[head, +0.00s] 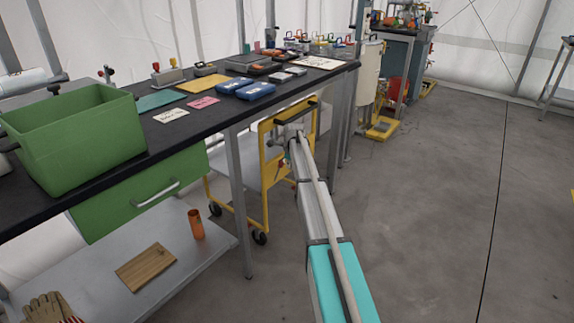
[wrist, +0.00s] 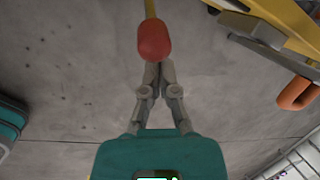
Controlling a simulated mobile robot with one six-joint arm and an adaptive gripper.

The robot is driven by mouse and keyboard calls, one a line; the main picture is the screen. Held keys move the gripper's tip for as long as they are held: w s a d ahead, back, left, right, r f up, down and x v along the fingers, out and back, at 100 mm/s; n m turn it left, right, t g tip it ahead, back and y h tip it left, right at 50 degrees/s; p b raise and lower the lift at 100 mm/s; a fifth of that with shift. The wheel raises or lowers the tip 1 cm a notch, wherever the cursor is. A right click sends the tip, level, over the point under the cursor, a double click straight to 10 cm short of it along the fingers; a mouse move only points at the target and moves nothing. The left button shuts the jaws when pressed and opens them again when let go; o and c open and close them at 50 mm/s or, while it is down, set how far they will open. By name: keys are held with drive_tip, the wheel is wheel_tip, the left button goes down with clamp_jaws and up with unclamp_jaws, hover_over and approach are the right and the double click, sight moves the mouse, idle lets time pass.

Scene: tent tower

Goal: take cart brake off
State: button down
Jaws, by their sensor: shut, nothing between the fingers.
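The cart (head: 265,190) is a yellow frame with a grey deck on dark casters, partly under the workbench in the head view. My arm reaches to the cart's near end, and my gripper is hard to make out there. In the wrist view my gripper (wrist: 158,72) is shut and empty. I cannot tell whether the fingertips touch the knob. Part of a yellow frame (wrist: 290,25) shows at the upper right.
The black workbench (head: 222,110) stands above the cart, with its grey leg (head: 238,205) left of my arm. A green bin (head: 75,140) sits on the bench. An orange cup (head: 196,224) stands on the lower shelf. The floor at right is clear.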

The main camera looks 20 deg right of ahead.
drive_tip(key=d+p+v, duration=0.1)
drive_tip(key=p+v, duration=0.8)
drive_tip(key=shift+d+r, duration=0.2)
idle(0.6)
drive_tip(key=shift+w, duration=0.1)
idle(0.4)
drive_tip(key=s+a+n+g, duration=0.1)
drive_tip(key=s+a+n, duration=0.7)
drive_tip(key=s, duration=0.6)
drive_tip(key=s+a+n+g, duration=0.1)
drive_tip(key=s+a+n, duration=0.75)
drive_tip(key=s, duration=0.55)
drive_tip(key=s+a+n+g, duration=0.1)
drive_tip(key=s+a+n, duration=0.75)
drive_tip(key=s, duration=0.55)
wheel_tip(320, 180, up, 26)
drive_tip(key=p, duration=2.7)
